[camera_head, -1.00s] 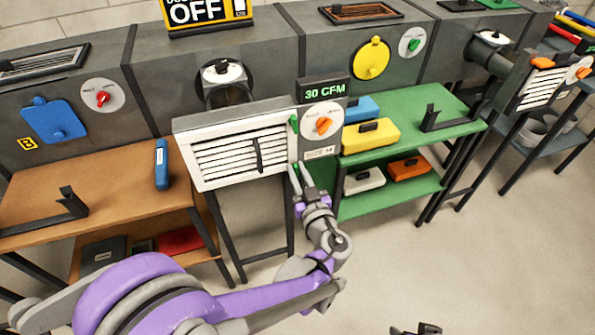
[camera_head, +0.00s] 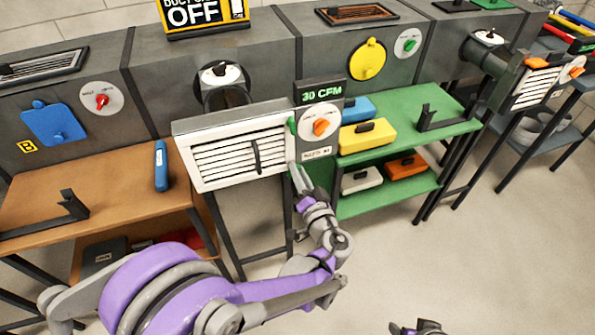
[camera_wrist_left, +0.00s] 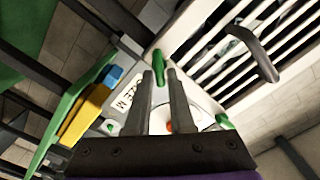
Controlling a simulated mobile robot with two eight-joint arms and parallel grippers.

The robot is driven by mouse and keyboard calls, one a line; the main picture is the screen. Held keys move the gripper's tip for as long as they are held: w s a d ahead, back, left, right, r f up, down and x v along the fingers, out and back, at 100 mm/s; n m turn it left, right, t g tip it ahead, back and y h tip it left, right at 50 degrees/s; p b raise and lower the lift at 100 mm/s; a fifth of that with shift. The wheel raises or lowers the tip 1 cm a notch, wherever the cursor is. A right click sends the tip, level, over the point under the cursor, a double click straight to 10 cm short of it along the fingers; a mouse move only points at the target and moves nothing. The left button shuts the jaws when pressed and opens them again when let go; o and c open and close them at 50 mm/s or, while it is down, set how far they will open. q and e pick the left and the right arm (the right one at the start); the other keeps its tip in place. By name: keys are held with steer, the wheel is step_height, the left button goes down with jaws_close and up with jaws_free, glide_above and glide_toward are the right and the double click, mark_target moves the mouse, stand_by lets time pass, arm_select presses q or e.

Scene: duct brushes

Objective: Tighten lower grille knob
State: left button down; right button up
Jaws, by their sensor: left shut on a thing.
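The white louvred grille (camera_head: 235,155) is at the front of the middle duct. Its upper green knob (camera_head: 292,125) sits on the right edge. The lower green knob (camera_wrist_left: 158,65) shows between my fingertips in the left wrist view, where the upper knob (camera_wrist_left: 224,121) lies apart from them. My left gripper (camera_head: 296,170) reaches up to the grille's lower right corner and is shut on the lower knob, which it mostly hides in the head view. A dark part of my right gripper (camera_head: 415,328) shows at the bottom edge; its jaws are unclear.
A grey panel with an orange dial (camera_head: 321,127) and a "30 CFM" display (camera_head: 321,95) stands just right of the grille. A green shelf table (camera_head: 395,140) with boxes is to the right, a brown bench (camera_head: 110,190) to the left. The floor in front is clear.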

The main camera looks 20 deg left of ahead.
arm_select(q)
steer(key=shift+s+a+f+m+b, duration=0.15)
steer(key=shift+f+m, duration=0.15)
steer(key=shift+m, duration=4.1)
steer(key=shift+a+f+m+b, duration=0.15)
steer(key=shift+f+m, duration=0.2)
steer(key=shift+m, duration=4.05)
steer(key=shift+s+a+f+m+b, duration=0.15)
steer(key=shift+f+m, duration=0.15)
steer(key=shift+m, duration=4.1)
steer(key=shift+w+d, duration=0.1)
steer(key=c, duration=0.9)
jaws_free()
steer(key=v, duration=1.1)
steer(key=shift+p, duration=0.4)
steer(key=shift+w, duration=0.1)
